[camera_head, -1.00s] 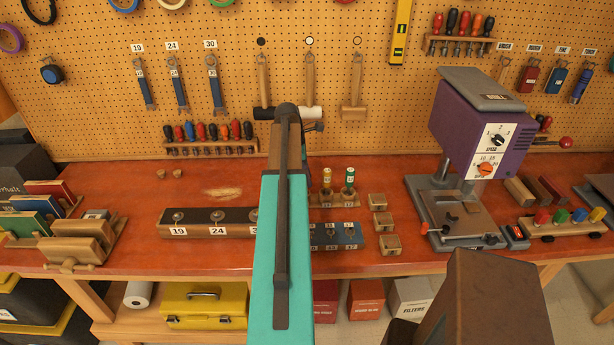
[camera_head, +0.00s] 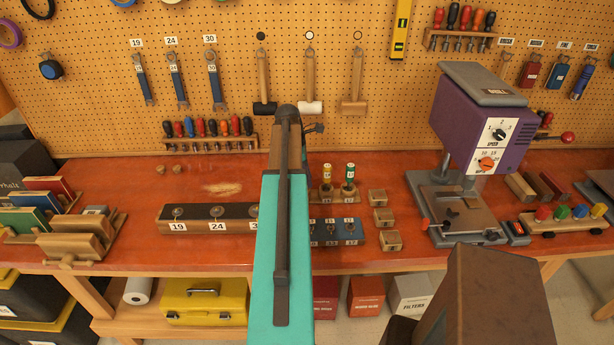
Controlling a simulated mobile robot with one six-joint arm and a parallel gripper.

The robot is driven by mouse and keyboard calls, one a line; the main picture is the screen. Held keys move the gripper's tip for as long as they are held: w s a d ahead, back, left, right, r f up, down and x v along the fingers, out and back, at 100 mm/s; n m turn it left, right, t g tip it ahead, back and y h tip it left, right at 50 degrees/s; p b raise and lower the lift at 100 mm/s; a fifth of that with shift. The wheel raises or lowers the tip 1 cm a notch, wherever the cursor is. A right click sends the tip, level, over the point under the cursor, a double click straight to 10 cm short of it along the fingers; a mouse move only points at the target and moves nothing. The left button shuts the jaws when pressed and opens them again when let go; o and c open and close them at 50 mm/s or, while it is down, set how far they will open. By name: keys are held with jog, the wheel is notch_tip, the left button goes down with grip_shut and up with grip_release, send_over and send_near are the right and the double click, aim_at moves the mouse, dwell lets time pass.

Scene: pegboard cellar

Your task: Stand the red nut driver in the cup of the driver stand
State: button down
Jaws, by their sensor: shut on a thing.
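The wooden driver stand (camera_head: 345,197) is on the red bench, just right of my teal arm. The left end of the stand is hidden behind my arm, and I cannot make out an empty cup. I cannot see the red nut driver in this view. My gripper is hidden behind my own arm, which reaches over the bench; only a small dark part of it or its wrist may show beside the arm's top.
A long socket rail (camera_head: 200,212) is left of my arm. A purple drill press (camera_head: 478,125) stands at the right. Handled tools (camera_head: 210,130) hang on the pegboard behind.

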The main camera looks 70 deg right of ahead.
jog(key=c, duration=1.4)
grip_release()
jog(key=shift+o, duration=0.2)
jog(key=shift+r, duration=0.1)
jog(key=shift+s+p+v, duration=0.25)
jog(key=shift+p+v, duration=0.7)
jog(key=shift+v, duration=0.3)
jog(key=shift+d+r, duration=0.15)
jog(key=shift+r, duration=3.6)
